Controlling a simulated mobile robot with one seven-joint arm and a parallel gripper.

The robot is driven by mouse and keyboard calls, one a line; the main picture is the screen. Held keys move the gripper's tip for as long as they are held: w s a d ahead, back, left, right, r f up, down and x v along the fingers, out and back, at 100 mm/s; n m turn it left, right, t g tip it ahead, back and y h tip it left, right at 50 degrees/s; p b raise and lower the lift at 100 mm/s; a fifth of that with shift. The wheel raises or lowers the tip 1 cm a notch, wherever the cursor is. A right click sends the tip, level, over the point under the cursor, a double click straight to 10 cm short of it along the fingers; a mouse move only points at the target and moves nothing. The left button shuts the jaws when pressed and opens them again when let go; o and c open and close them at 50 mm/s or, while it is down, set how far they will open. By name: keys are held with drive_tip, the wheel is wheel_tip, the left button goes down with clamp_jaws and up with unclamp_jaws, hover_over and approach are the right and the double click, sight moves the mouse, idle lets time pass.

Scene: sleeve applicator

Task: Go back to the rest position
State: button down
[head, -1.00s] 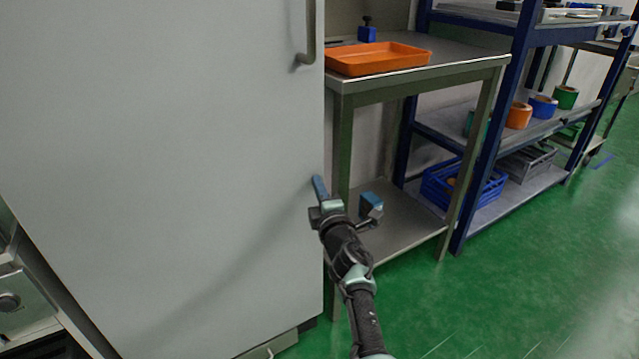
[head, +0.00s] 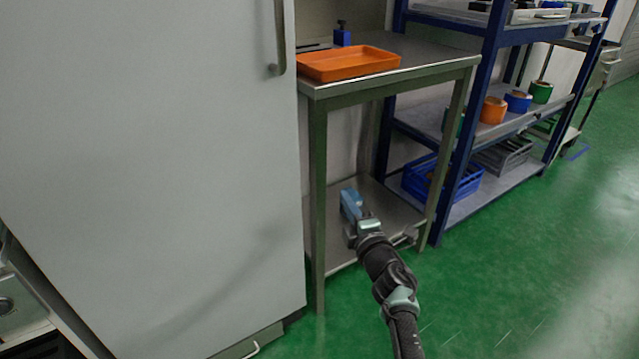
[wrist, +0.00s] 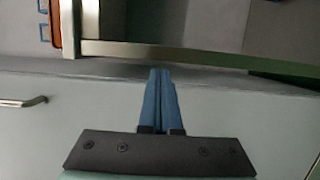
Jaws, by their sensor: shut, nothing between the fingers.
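My gripper (head: 350,205) has blue fingers and is in front of the metal table's lower shelf in the head view. In the wrist view the fingers (wrist: 160,98) are together, with nothing between them. The dark arm reaches up from the bottom of the head view. The large pale cabinet door (head: 140,150) is to the left of the gripper, with a visible gap between them in the head view.
The metal table (head: 318,190) holds an orange tray (head: 350,66) and a blue item (head: 342,37). A blue shelf rack (head: 466,130) with tape rolls and crates stands to the right. The green floor (head: 540,260) is clear at right. The door has a handle (head: 280,40).

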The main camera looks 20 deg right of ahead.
drive_tip(key=s+a+r+m+t+h, duration=0.1)
drive_tip(key=a+r+m+t, duration=0.3)
drive_tip(key=r, duration=0.6)
drive_tip(key=s+a+r+m, duration=0.1)
drive_tip(key=a+r+m, duration=0.1)
drive_tip(key=a+r, duration=0.65)
drive_tip(key=s+a+r+m+t+h, duration=0.1)
drive_tip(key=a+r+m+t, duration=0.15)
drive_tip(key=r, duration=1.05)
drive_tip(key=s+a+r+m+t+y, duration=0.15)
drive_tip(key=s+a+r+m, duration=0.3)
drive_tip(key=s+r, duration=0.65)
drive_tip(key=s+a+r+m+t+y, duration=0.15)
drive_tip(key=s+a+r+m, duration=0.4)
drive_tip(key=s, duration=0.95)
wheel_tip(320, 180, up, 36)
drive_tip(key=n+p, duration=0.1)
drive_tip(key=p, duration=3.4)
drive_tip(key=shift+s+a+r, duration=0.15)
drive_tip(key=shift+s+a, duration=0.05)
